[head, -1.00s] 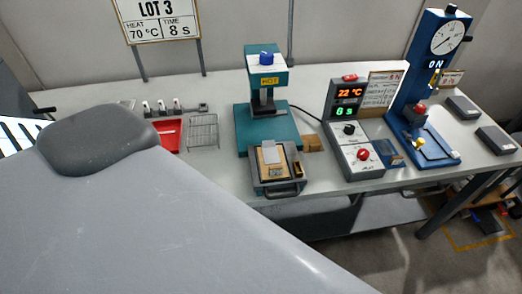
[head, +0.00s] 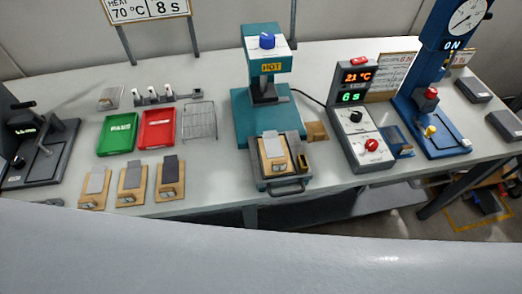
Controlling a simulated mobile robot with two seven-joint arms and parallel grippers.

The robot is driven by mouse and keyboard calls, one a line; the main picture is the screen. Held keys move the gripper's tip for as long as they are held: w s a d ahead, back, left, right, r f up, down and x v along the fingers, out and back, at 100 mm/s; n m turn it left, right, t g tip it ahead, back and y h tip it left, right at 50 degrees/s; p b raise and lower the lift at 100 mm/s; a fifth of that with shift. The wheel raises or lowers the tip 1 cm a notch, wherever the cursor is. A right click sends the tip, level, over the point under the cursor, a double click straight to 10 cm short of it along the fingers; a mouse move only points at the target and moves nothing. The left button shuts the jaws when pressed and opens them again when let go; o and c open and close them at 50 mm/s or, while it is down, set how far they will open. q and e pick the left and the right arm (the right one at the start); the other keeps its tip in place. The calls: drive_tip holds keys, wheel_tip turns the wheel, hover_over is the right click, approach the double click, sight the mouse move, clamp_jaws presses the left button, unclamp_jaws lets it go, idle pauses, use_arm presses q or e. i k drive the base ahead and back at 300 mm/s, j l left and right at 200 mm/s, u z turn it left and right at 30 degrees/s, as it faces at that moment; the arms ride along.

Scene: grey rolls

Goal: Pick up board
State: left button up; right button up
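Three small tan boards, each with a grey piece on its upper part, lie in a row near the front left edge of the table: a left one (head: 93,201), a middle one (head: 131,197) and a right one (head: 170,191). Another tan board (head: 267,164) with a pale grey piece lies in the dark tray (head: 259,181) of the teal press (head: 264,45) marked HOT. Neither gripper shows. A large grey part of my own body fills the bottom of the view and stands before the table's lower front.
A green tray (head: 120,134), a red tray (head: 157,129) and a wire rack (head: 199,122) lie behind the boards. A dark fixture (head: 42,155) stands far left. The control box (head: 358,120) and blue dial press (head: 438,100) stand right.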

sight(275, 156)
drive_tip(key=l+u, duration=0.3)
drive_tip(key=l, duration=0.85)
drive_tip(key=l+u, duration=0.35)
drive_tip(key=l, duration=0.8)
